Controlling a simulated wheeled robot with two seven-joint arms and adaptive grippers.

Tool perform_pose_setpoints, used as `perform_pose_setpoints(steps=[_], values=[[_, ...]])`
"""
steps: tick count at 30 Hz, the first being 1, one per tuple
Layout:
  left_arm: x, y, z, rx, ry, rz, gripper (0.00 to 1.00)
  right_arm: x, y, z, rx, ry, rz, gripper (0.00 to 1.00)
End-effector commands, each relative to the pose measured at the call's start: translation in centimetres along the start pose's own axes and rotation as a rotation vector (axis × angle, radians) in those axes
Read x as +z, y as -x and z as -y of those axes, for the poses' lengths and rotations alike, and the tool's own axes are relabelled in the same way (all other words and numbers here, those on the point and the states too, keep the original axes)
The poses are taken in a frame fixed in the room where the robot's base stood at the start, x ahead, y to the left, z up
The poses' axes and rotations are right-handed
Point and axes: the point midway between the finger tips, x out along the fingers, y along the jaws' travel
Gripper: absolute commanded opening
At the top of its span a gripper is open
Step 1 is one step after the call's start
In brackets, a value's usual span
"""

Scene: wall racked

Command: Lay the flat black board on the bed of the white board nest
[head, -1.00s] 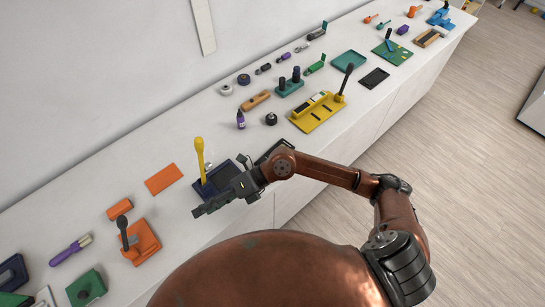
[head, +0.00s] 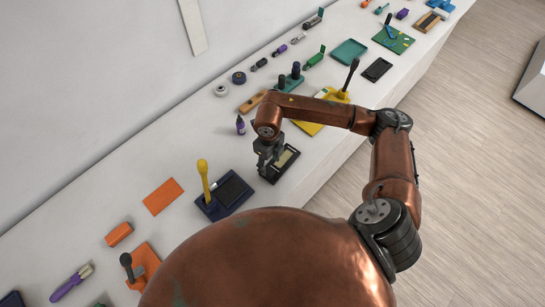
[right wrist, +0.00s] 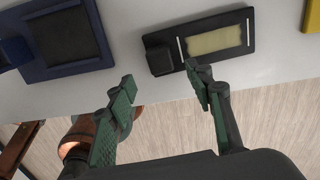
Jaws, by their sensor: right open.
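A flat black piece (head: 290,176) lies on the white bench near its front edge. It bears a cream panel, thin white strips and a dark block at one end. It also shows in the right wrist view (right wrist: 161,61). My right gripper (head: 264,167) is at its left end in the head view. In the right wrist view the gripper's two green-padded fingers (right wrist: 162,86) are wide apart with nothing between them. I cannot tell whether this piece is the board or a nest, and I make out no clearly white nest. My left gripper is out of view.
A navy fixture (head: 215,211) with a dark pad and yellow lever stands to the left. A purple bottle (head: 240,126) stands behind my gripper. My forearm partly covers a yellow fixture (head: 307,127). A black tray (head: 377,69) lies farther right. Bare bench lies around the orange plate (head: 163,196).

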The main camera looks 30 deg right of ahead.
Motion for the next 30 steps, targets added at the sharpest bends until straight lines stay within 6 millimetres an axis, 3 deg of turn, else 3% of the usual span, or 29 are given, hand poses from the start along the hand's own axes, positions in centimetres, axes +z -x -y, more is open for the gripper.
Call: perform_pose_setpoints(steps=[9, 12, 18, 24, 30], values=[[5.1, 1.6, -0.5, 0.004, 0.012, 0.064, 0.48, 0.7, -3.1, -0.5, 0.003, 0.02, -0.004, 0.48], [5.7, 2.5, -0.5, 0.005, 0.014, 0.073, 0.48, 0.8, -4.6, -0.3, 0.004, 0.019, -0.005, 0.48], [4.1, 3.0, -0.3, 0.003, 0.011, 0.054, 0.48, 0.9, -7.1, -0.2, 0.002, 0.02, -0.002, 0.48], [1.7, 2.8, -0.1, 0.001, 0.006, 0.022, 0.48, 0.8, -7.5, -0.1, 0.001, 0.02, -0.001, 0.48], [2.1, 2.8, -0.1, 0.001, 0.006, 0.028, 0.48, 0.8, -7.5, -0.1, 0.001, 0.019, -0.001, 0.39]])
